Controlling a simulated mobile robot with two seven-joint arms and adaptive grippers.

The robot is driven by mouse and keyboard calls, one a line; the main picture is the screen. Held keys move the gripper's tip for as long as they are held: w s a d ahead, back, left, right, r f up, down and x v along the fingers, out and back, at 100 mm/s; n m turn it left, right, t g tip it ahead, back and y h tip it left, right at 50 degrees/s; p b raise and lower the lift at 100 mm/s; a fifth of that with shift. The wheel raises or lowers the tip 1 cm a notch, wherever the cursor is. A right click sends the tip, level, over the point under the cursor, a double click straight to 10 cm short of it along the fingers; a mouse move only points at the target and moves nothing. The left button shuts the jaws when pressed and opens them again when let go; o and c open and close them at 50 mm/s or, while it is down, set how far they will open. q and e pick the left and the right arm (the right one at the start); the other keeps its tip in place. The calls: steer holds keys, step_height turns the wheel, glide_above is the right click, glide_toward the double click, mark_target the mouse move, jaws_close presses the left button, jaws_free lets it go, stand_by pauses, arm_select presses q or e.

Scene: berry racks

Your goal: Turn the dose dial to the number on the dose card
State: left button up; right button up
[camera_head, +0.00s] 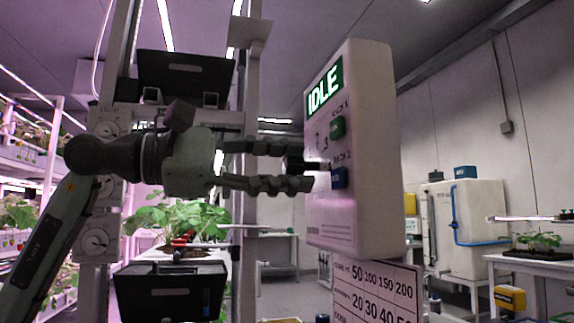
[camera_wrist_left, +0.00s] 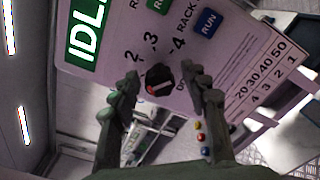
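The dose dial is a dark knob (camera_wrist_left: 159,78) with a small red and white mark, on the front of a pale control box (camera_head: 352,150). The digits 2, 3 and 4 show around it in the left wrist view; I cannot tell which one it points to. My left gripper (camera_head: 298,166) is open, with one finger on each side of the dial; contact is not visible. In the left wrist view, the dial sits between the fingertips (camera_wrist_left: 163,90). The dose card (camera_head: 376,293) hangs below the box, with rows of numbers, partly cut off. My right gripper is not in view.
The box has a green IDLE display (camera_head: 323,89), a green button (camera_head: 337,128) and a blue RUN button (camera_head: 339,178) close to my fingers. Black crates (camera_head: 170,293) and leafy plants stand at left. A white tank (camera_head: 463,225) stands at back right.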

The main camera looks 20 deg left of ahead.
arm_select(q)
steer(key=v, duration=1.2)
stand_by(0.4)
